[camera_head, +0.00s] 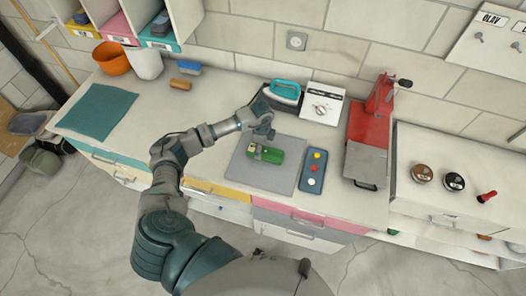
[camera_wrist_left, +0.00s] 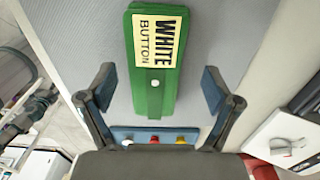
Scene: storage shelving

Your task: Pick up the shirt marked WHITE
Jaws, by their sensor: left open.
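A green folded shirt (camera_head: 270,155) lies flat on a grey mat (camera_head: 245,176) on the counter. Its label reads WHITE BUTTON in the left wrist view, where the shirt (camera_wrist_left: 153,98) also has one white button at its middle. My left gripper (camera_head: 265,132) is above the mat near the shirt. In the left wrist view the gripper's (camera_wrist_left: 160,88) fingers are wide apart and empty, one to each side of the shirt's lower end. My right gripper is not in view.
A blue tray (camera_head: 311,187) with red, yellow and white buttons lies right of the mat. A red press (camera_head: 372,130) stands further right. A teal cloth (camera_head: 97,112) lies at left.

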